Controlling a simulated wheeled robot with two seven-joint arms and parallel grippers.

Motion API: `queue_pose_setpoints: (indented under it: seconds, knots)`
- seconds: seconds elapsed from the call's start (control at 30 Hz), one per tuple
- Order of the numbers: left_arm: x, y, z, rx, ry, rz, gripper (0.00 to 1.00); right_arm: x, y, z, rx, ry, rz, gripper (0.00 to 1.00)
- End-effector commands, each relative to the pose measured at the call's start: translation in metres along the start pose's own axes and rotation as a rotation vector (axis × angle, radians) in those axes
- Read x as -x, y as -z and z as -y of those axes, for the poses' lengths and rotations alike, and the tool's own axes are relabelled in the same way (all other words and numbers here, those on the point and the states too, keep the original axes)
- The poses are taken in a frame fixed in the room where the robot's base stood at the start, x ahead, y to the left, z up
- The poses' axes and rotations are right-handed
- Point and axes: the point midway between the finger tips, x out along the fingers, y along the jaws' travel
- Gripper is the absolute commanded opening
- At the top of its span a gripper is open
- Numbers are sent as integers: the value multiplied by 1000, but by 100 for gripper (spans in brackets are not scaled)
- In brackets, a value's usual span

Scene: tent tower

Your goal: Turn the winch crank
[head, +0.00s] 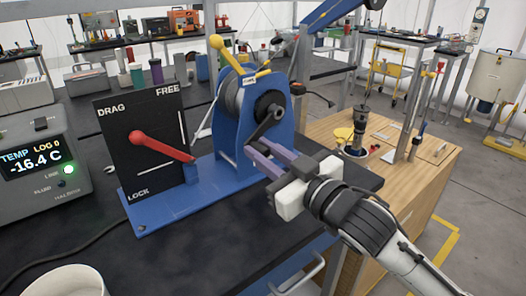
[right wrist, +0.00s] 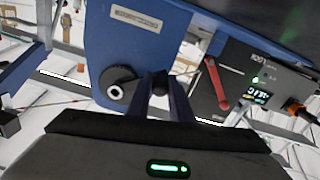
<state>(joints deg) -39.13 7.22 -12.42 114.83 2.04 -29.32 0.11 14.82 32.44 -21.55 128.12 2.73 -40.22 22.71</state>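The blue winch (head: 232,135) stands on a blue base plate on the dark bench, with a grey drum. Its dark crank (head: 266,124) slopes from the hub down to the left. My right gripper (head: 254,146) reaches in from the right, its two purple fingers on either side of the crank's handle end. In the right wrist view the dark handle (right wrist: 160,84) fills the gap between the fingertips, and the crank hub (right wrist: 115,90) is to its left. The handle itself is mostly hidden by the fingers. My left gripper is not in view.
A black DRAG panel (head: 145,150) with a red lever (head: 160,146) stands left of the winch. A yellow-knobbed lever (head: 226,54) rises above the drum. A temperature box (head: 38,160) and white bucket (head: 62,282) are at left. A wooden cabinet (head: 400,175) adjoins at right.

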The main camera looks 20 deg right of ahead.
Motion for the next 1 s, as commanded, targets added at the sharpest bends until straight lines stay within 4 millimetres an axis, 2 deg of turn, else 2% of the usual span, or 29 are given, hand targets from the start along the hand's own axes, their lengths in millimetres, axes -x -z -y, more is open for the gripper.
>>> queue_pose_setpoints:
  seconds: [0.13, 0.27, 0.47, 0.6, 0.8, 1.0]
  knots:
    - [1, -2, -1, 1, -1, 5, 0, 0, 0, 0, -1, 0, 0, 0]
    - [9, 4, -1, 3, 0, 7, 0, 0, 8, 2, -51, 2, 3, 0]
    - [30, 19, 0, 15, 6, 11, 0, 1, 27, 6, -243, 2, 9, 0]
    - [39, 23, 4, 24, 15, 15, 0, 1, 35, 8, -354, 2, 12, 0]
    - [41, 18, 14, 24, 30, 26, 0, 1, 35, 10, -421, 2, 13, 0]
    - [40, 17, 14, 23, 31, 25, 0, 1, 34, 10, -422, 2, 12, 0]
